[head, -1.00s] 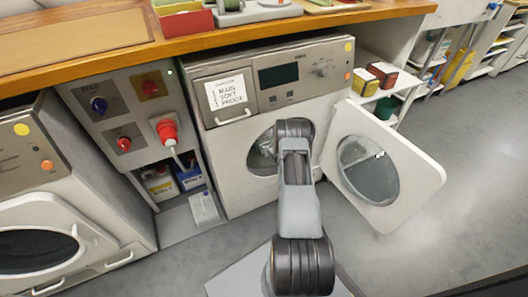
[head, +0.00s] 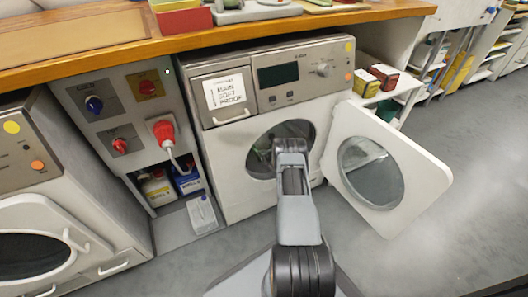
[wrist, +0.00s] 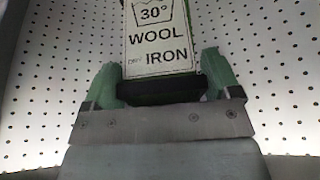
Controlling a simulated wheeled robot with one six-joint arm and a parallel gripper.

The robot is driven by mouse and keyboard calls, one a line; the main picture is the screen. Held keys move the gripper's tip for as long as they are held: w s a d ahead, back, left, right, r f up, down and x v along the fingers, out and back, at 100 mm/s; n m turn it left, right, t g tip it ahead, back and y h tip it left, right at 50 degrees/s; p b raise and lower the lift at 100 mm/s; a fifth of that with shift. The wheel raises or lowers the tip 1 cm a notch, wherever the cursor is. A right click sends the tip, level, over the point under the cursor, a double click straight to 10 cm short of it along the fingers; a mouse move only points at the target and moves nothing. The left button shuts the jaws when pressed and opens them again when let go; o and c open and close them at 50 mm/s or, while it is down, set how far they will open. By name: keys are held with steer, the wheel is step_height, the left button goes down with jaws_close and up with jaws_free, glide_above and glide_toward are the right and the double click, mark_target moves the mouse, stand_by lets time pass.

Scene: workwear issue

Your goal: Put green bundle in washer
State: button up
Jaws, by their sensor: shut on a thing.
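The washer (head: 235,195) stands in the middle of the head view with its round door (head: 425,190) swung open to the right. The dark round opening (head: 258,160) is partly covered by my arm. My gripper (wrist: 163,88) is inside the pale, perforated drum (wrist: 60,60) in the wrist view. It is shut on the green bundle, whose white label (wrist: 160,42) reads 30°, WOOL, DRY IRON. Only a little green shows around the label. The gripper's tip and the bundle are mostly hidden in the head view.
A wooden counter (head: 240,37) runs above the washer. A control panel (head: 120,105) with a red plug (head: 163,130) and another washer (head: 30,205) stand to the left. Shelves with boxes (head: 380,77) are behind the open door. Grey floor (head: 475,160) is free at the right.

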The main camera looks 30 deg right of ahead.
steer(key=shift+f+b, duration=0.6)
steer(key=shift+b, duration=0.15)
steer(key=o, duration=0.9)
steer(key=shift+r, duration=0.15)
steer(key=shift+r+p, duration=0.3)
steer(key=shift+p, duration=0.25)
steer(key=p+v, duration=0.2)
steer(key=v, duration=0.3)
steer(key=p+v, duration=0.3)
steer(key=v, duration=0.2)
steer(key=shift+s+r, duration=0.25)
steer(key=shift+r, duration=0.15)
steer(key=shift+s+a+r+p, duration=0.1)
steer(key=shift+s+p, duration=0.1)
steer(key=shift+s, duration=0.15)
steer(key=shift+s+a+r+p, duration=0.1)
steer(key=shift+s+p, duration=0.05)
steer(key=shift+s, duration=0.15)
